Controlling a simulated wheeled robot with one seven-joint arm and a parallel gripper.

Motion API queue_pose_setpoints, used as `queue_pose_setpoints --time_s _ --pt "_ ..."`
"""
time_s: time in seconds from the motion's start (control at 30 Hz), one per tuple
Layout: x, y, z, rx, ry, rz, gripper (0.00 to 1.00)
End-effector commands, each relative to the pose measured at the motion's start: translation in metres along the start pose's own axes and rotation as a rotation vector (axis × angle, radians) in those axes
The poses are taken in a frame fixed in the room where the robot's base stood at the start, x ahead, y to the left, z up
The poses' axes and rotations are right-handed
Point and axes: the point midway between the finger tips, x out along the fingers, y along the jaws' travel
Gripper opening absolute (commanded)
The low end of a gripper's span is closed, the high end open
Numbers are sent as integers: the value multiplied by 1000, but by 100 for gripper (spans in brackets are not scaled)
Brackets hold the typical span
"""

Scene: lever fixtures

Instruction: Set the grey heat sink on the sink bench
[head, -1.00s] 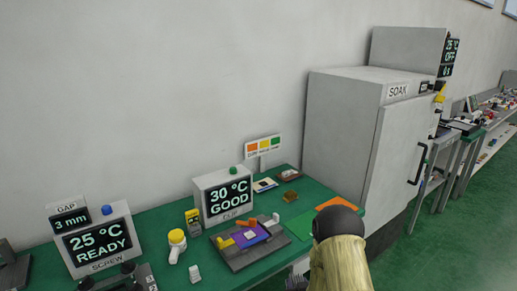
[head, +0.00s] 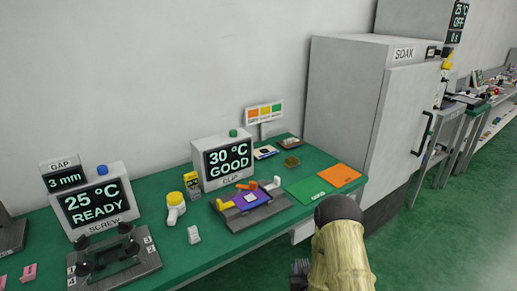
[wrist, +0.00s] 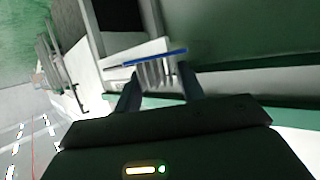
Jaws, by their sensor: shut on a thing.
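The grey heat sink (wrist: 155,73) is between the two fingers of my gripper (wrist: 158,90) in the wrist view. Its fins show, with a thin blue strip along its far edge. In the head view the heat sink (head: 299,268) shows as a small finned shape low in the picture, left of my arm, clear of the green-topped bench (head: 225,248) and over the floor in the picture. My gripper's fingers are hard to make out there. I see no label that names the sink bench.
The bench carries a CLIP station (head: 223,160) with a purple board (head: 250,199), a SCREW station (head: 95,203), a yellow-capped bottle (head: 175,205), and green (head: 311,190) and orange (head: 339,175) mats at its right end. A SOAK cabinet (head: 350,115) stands beyond. Green floor is open at right.

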Motion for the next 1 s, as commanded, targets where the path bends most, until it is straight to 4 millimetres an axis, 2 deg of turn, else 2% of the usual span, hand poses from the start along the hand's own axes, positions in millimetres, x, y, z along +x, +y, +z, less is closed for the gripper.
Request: queue_pose_setpoints --time_s 0.03,0.3,0.33,0.73,0.87,1.0 --pt "3 0 7 0 1 0 16" --pt "8 0 18 0 1 0 16" --pt "4 0 11 0 1 0 16" --pt "-16 -1 -17 -1 0 -2 16" --pt "-26 -1 -32 -1 1 -1 16" --pt "-43 0 -56 0 0 -1 16"
